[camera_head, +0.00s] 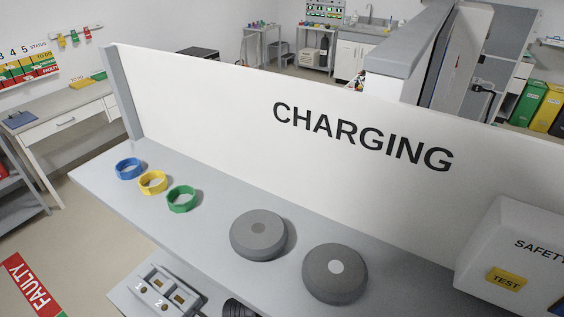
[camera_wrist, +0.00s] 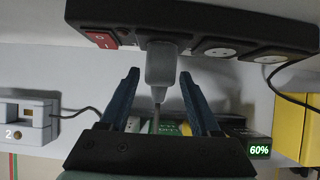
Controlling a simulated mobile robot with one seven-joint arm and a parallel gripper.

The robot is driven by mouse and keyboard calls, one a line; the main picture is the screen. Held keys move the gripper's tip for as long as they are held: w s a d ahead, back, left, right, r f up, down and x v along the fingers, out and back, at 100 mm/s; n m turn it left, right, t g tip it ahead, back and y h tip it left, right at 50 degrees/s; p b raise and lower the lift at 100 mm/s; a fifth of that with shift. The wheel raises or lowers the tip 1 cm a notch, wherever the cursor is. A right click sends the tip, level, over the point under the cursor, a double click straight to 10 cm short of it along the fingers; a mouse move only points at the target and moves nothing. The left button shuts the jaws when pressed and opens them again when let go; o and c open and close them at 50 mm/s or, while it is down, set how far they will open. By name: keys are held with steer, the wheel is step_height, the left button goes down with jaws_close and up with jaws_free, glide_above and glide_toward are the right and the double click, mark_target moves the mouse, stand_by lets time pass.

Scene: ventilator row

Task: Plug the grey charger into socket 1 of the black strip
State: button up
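In the wrist view, the black strip (camera_wrist: 190,23) crosses the top, with a red switch (camera_wrist: 98,39) at its left. The grey charger (camera_wrist: 161,66) is against the strip at the position beside the switch and looks seated there; its prongs are hidden. A cord hangs from its lower end. My gripper (camera_wrist: 159,76) is open, with one finger on each side of the charger and a visible gap on both sides. The head view shows neither strip nor charger.
In the head view, several coloured rings, grey discs (camera_head: 258,234) and a safety test box (camera_head: 510,262) line the CHARGING panel (camera_head: 230,110).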

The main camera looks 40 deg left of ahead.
steer(key=shift+o, duration=0.8)
steer(key=shift+f, duration=0.1)
steer(key=shift+s, duration=0.15)
steer(key=shift+s+d+r+b, duration=0.1)
steer(key=shift+s+r+b, duration=0.1)
steer(key=shift+r+b, duration=0.25)
steer(key=s+d, duration=0.1)
steer(key=s, duration=0.2)
steer(key=s+b, duration=0.1)
steer(key=s, duration=0.3)
steer(key=s+d+b, duration=0.1)
steer(key=s, duration=0.2)
steer(key=shift+s+d, duration=0.3)
steer(key=shift+s, duration=0.1)
steer(key=shift+s+d+r, duration=0.1)
steer(key=shift+s, duration=0.35)
